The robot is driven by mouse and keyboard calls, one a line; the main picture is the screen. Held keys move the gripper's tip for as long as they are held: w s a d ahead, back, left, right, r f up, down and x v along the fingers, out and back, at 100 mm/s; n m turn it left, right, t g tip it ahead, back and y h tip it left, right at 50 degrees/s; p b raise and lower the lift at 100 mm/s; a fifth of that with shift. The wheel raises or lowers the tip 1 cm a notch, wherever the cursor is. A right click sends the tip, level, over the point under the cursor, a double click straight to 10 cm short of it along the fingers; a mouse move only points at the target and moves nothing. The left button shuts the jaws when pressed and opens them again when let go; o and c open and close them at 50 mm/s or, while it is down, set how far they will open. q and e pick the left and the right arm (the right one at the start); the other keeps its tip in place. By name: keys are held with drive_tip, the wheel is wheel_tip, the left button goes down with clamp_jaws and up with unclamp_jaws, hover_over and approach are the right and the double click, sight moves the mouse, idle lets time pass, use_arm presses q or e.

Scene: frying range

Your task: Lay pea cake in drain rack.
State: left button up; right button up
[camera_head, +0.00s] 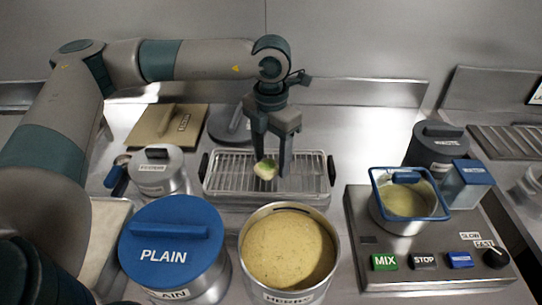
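The pea cake (265,170) is a small pale and green piece at my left gripper's fingertips. My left gripper (272,168) points straight down over the drain rack (223,186), with its fingers close on the cake. The cake hides part of the left fingertip. The drain rack is a wire grid in a metal tray with dark end handles, at the middle of the counter. The cake shows over the middle of the grid; whether it touches the wires cannot be told. My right gripper is not in view.
In front of the rack stand an open pot of yellowish mix (289,248) and a blue-lidded PLAIN pot (172,243). A lidded metal pot (160,171) is left of the rack. A tan board (166,127) lies behind.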

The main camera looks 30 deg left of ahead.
use_arm(q)
drive_tip(key=shift+r, duration=0.1)
idle(0.3)
drive_tip(key=shift+r, duration=0.65)
wheel_tip(320, 180, up, 16)
drive_tip(key=b, duration=0.2)
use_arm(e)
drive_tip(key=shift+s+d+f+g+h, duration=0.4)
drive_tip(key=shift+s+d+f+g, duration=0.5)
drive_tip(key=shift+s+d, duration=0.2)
use_arm(q)
drive_tip(key=shift+s+f, duration=0.1)
drive_tip(key=shift+f, duration=0.05)
